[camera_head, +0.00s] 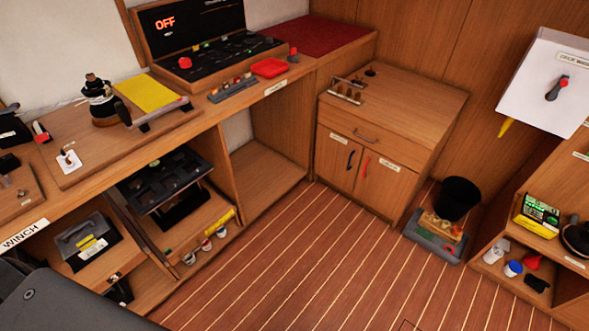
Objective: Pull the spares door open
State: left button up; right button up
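A wooden cabinet (424,98) stands against the back wall, right of centre. Its front has a drawer with a metal handle (365,138) above two doors. The left door (333,172) has a black upright handle (350,160). The right door (390,191) has a red upright handle (365,167). Both doors look closed. Each bears a small white label, too small to read, so I cannot tell which door is marked spares. Neither of my grippers is in view. A dark grey part at the bottom left looks like my own body.
The striped wooden floor (290,255) before the cabinet is clear. A black bucket (457,198) and a grey-based tray (433,246) stand right of the cabinet. A long workbench (205,118) runs along the left. A low shelf (498,278) is at the right.

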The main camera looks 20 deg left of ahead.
aim_at(337, 160)
jog(key=u, duration=0.65)
jog(key=k, duration=0.9)
jog(key=u, duration=0.6)
jog(key=i, duration=1.15)
jog(key=z, duration=0.75)
jog(key=i, duration=0.9)
jog(key=z, duration=1.35)
jog(key=i, duration=0.5)
jog(key=z, duration=0.55)
